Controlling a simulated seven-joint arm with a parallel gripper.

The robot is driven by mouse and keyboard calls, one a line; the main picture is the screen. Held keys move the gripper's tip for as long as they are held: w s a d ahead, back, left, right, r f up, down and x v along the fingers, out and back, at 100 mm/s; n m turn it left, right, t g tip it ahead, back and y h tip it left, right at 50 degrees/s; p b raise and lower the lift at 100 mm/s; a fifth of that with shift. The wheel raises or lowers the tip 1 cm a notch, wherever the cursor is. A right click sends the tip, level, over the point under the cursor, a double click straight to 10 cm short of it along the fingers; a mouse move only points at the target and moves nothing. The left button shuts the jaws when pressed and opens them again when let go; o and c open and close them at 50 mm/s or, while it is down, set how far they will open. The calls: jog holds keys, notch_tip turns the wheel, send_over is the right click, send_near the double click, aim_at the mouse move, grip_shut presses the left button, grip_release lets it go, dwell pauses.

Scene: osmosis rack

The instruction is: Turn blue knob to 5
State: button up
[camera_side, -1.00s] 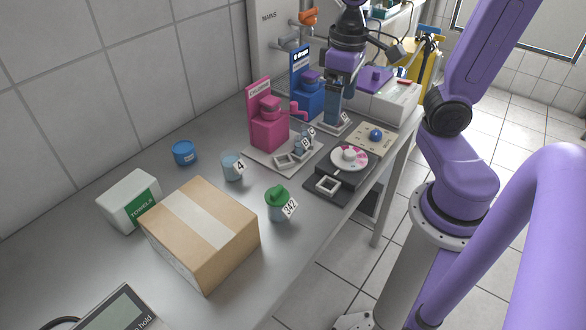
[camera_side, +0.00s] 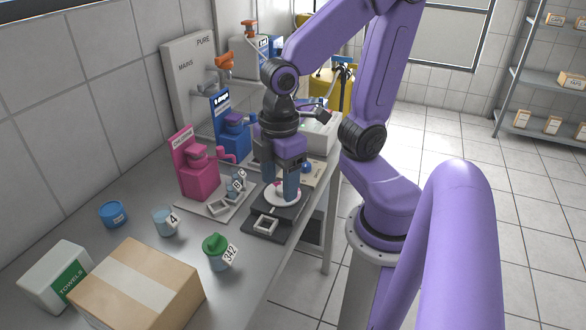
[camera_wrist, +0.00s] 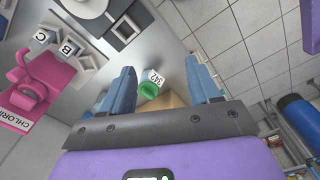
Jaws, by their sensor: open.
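The blue knob (camera_side: 306,167) sits on a beige panel just behind my gripper in the side view. It is partly covered, and its setting cannot be read. My gripper (camera_side: 280,188) points down with its fingers apart, over or just in front of the white dial disc (camera_side: 275,197) on a dark base. I cannot tell whether a fingertip touches the disc. In the wrist view my gripper (camera_wrist: 162,85) is open, with nothing held between its fingers. The blue knob does not show there.
A pink dispenser (camera_side: 198,176) and a blue dispenser (camera_side: 234,135) stand left of my gripper. A green-lidded cup (camera_side: 217,250), a cup marked 4 (camera_side: 165,221), a blue tub (camera_side: 113,214), a towel box (camera_side: 58,276) and a cardboard box (camera_side: 138,290) stand nearer the camera.

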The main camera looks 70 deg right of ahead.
jog(key=w+d, duration=0.6)
jog(key=w, duration=0.3)
jog(key=m, duration=0.2)
send_over(306, 164)
notch_tip(306, 164, down, 17)
jog(key=shift+r, duration=0.2)
dwell(0.5)
jog(key=shift+m, duration=0.3)
jog(key=c, duration=1)
